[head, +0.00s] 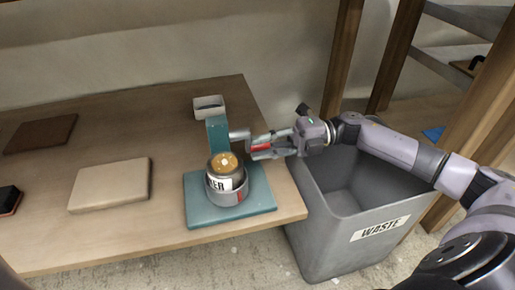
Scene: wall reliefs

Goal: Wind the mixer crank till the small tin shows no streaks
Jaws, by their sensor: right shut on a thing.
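The mixer is teal, with a base (257,200) on the table's right end and an upright post (217,135) behind the tin. The small tin (218,184) stands upright in a grey holder on the base, its white label partly legible. Its round top (225,161) is tan-brown with a pale spot in the middle; streaks are too small to make out surely. The crank (239,135) sticks out to the right of the post. My right gripper (261,148) is shut on the crank's red handle, which its fingers partly hide. My left gripper is not in view.
A grey waste bin (337,243) stands on the floor against the table's right end, under my right arm. A pale board (110,185), a brown board (41,133) and a dark block (8,199) lie on the wooden table (120,235). A white container (209,105) sits behind the post.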

